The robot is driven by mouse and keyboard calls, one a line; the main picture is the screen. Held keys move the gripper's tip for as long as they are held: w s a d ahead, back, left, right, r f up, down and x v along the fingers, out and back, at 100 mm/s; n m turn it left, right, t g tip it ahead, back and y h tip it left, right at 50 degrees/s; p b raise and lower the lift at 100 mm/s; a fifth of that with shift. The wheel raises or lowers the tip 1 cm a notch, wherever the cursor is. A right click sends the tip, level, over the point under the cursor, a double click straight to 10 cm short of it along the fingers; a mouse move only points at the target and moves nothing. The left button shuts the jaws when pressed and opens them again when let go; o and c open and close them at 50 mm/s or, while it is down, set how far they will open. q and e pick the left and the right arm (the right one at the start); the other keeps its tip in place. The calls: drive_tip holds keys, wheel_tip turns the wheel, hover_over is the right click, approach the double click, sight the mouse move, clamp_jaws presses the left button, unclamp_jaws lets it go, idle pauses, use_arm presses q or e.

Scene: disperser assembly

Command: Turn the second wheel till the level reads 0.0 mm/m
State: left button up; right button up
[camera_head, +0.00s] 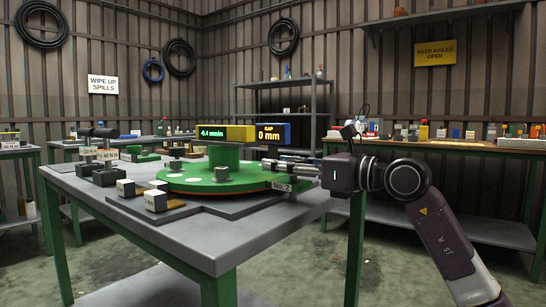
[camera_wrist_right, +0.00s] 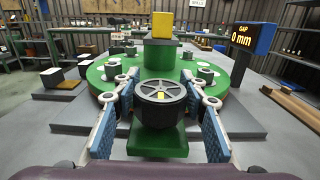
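The second wheel, a grey spoked handwheel (camera_wrist_right: 162,100), stands on a green block at the near edge of the green round plate (camera_head: 222,180). The "No. 2" tag (camera_head: 282,187) is beside it in the head view. My right gripper (camera_wrist_right: 160,88) is open, with a finger on each side of the wheel and small gaps showing. My left gripper is out of view.
A blue display (camera_head: 273,133) reads GAP 0 mm. Small white-topped blocks (camera_head: 155,200) stand at the front left of the plate, and dark weights (camera_head: 104,154) on the table's left. The grey table front (camera_head: 215,237) is clear.

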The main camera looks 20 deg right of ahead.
drive_tip(key=shift+x, duration=1.3)
drive_tip(key=shift+c, duration=0.7)
drive_tip(key=shift+a, duration=0.1)
clamp_jaws()
